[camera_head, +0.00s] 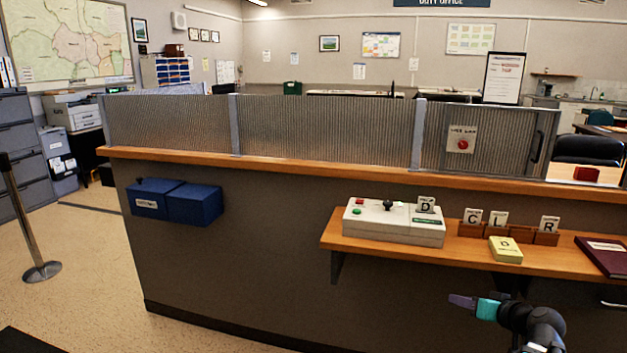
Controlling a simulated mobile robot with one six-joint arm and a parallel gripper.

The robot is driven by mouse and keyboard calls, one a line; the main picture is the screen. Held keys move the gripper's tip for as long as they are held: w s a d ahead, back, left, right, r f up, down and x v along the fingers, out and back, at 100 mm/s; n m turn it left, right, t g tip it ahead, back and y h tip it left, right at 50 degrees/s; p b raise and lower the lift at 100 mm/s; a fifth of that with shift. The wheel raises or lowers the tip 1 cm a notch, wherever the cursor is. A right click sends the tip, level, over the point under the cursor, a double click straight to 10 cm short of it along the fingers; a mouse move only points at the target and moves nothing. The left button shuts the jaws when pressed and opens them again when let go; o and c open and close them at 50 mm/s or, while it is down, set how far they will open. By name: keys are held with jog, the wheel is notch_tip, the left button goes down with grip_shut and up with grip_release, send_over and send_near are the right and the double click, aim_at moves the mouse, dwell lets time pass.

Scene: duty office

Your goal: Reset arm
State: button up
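My gripper (463,301) is at the lower right, in front of the grey counter wall and below the wooden shelf (330,241). It has a purple tip and a teal part, points left, and appears empty. The two fingers cannot be told apart, so its opening is unclear. My dark arm reaches in from the bottom edge. On the shelf above stands a white control box (393,232) with a red button, a green button and a black knob. A card marked D (426,205) stands at its right end. My gripper touches none of these.
On the shelf are a wooden rack (470,230) with cards C, L and R, a yellow block (505,249) and a maroon book (604,256). A blue box (176,201) is on the counter wall. A ribbed screen (320,128) tops the counter. A post (27,220) stands left; floor there is open.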

jog(key=s+a+f+n+g+y+p, duration=0.1)
jog(key=s+a+f+g, duration=0.25)
jog(key=a+f, duration=0.8)
jog(key=s+a+f+n+g+y+p, duration=0.15)
jog(key=a+f+g, duration=0.25)
jog(key=a+f, duration=0.8)
jog(key=s+a+f+n+g+h, duration=0.1)
jog(key=s+a+f+g, duration=0.3)
jog(key=s+f, duration=0.65)
jog(key=s+a+f+g+h, duration=0.1)
jog(key=s+a+f+g, duration=0.2)
jog(key=s+a+f, duration=0.55)
jog(key=s+d+f+m+g+h, duration=0.2)
jog(key=s+d+f+h, duration=0.1)
jog(key=s+d, duration=0.6)
jog(key=s, duration=0.4)
jog(key=shift+s+d+g+p, duration=0.2)
jog(key=shift+g+p, duration=0.15)
